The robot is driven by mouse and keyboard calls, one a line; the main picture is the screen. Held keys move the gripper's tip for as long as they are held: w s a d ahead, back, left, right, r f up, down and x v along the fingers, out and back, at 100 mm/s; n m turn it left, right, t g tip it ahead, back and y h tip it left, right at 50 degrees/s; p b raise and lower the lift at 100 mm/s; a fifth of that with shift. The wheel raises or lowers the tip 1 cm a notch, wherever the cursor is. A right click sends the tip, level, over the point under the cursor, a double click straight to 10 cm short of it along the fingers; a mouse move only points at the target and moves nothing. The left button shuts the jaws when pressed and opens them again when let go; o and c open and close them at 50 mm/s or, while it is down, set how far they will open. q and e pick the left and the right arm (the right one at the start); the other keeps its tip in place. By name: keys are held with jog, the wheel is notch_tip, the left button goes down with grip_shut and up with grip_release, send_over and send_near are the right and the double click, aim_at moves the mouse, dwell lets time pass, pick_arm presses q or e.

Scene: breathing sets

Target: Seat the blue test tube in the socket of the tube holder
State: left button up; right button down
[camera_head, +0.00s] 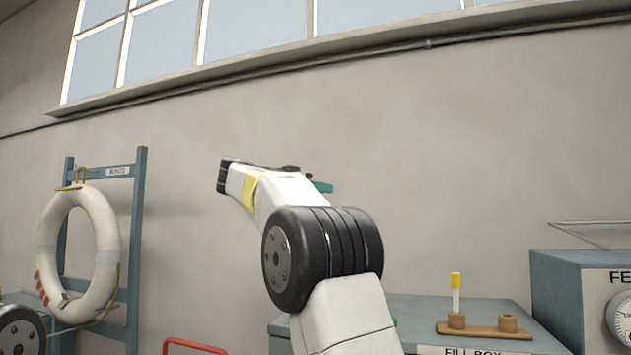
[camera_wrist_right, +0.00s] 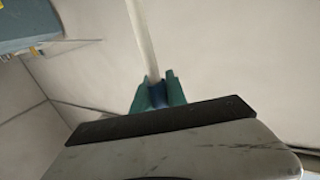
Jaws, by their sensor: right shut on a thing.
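My right gripper (camera_wrist_right: 158,92) is shut on the blue test tube (camera_wrist_right: 157,94), gripping its blue end between the teal fingers in the wrist view. The tube's pale shaft runs up from the fingers to the top edge there. In the head view my right arm is raised in front of the wall, and only a teal bit of the gripper (camera_head: 322,187) shows; the tube is hidden. The wooden tube holder (camera_head: 478,331) lies on the box top, lower right. Its right socket (camera_head: 508,323) looks empty; its left socket holds a yellow-capped tube (camera_head: 455,290). My left gripper is out of view.
The grey-blue fill box (camera_head: 420,304) carries the holder. A blue box with a dial (camera_head: 580,285) stands right of it. A life ring (camera_head: 80,250) hangs on a blue rack (camera_head: 138,220) at left. A red rail (camera_head: 193,345) shows low in front.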

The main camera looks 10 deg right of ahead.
jog(key=shift+f, duration=2.85)
notch_tip(320, 180, down, 10)
jog(key=shift+r, duration=0.2)
dwell(2.8)
jog(key=c, duration=1.3)
grip_release()
jog(key=shift+f, duration=0.1)
jog(key=shift+o, duration=0.2)
jog(key=v, duration=0.8)
